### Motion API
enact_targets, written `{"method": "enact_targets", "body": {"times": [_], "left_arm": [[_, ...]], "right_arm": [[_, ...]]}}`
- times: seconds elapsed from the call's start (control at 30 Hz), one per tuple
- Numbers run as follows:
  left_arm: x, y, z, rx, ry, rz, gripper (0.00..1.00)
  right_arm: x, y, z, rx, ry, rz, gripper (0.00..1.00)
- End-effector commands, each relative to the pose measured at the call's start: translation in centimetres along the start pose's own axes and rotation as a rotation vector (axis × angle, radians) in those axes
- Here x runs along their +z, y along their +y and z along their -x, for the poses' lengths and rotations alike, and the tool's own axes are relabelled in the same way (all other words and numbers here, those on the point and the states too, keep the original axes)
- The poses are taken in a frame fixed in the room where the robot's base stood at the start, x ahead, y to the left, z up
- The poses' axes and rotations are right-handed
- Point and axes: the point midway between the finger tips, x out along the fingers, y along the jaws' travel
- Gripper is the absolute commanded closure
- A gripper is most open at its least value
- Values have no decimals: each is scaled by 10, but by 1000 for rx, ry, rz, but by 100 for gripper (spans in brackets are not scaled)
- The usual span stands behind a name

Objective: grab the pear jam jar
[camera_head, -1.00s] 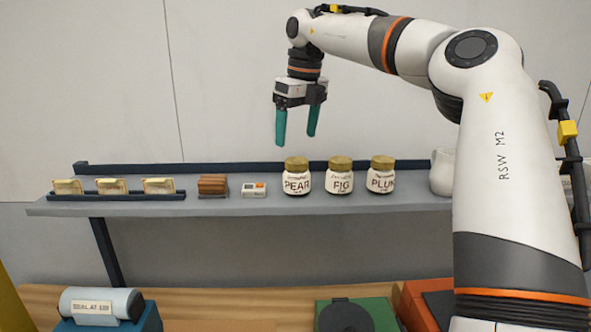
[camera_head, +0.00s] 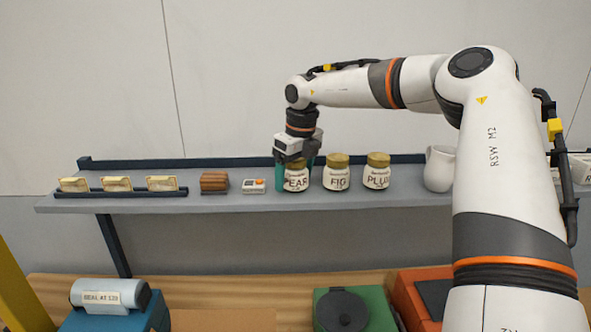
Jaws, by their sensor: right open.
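The pear jam jar (camera_head: 297,181) stands upright on the grey shelf (camera_head: 225,201), its label partly covered on the left. My right gripper (camera_head: 294,176) is down at the jar, open, with one green finger at the jar's left side and the other behind its right side. The gripper's body covers part of the jar's gold lid. I cannot tell whether the fingers touch the jar. The fig jar (camera_head: 336,174) and the plum jar (camera_head: 377,172) stand to the right of it. My left gripper is not in view.
A small white device (camera_head: 254,186) and a brown wooden block (camera_head: 214,182) lie left of the jar. Several cards stand in a dark rail (camera_head: 120,193) farther left. A white jug (camera_head: 440,168) stands right of the plum jar. The fig jar is close to the right finger.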

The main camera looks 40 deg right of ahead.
Motion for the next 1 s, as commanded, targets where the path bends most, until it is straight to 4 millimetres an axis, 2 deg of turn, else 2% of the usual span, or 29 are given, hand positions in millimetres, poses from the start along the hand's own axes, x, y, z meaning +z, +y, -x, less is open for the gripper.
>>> {"method": "enact_targets", "body": {"times": [0.1,0.4,0.47,0.77,0.87,1.0], "left_arm": [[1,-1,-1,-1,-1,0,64],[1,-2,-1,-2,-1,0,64],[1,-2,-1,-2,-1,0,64],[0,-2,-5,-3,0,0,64],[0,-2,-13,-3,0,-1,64],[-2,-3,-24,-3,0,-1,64]], "right_arm": [[0,0,0,0,0,0,21],[0,0,0,0,0,0,70],[0,0,0,0,0,0,78],[-2,0,6,1,4,1,78],[-4,0,19,3,6,1,78],[-8,0,48,4,7,0,78]]}}
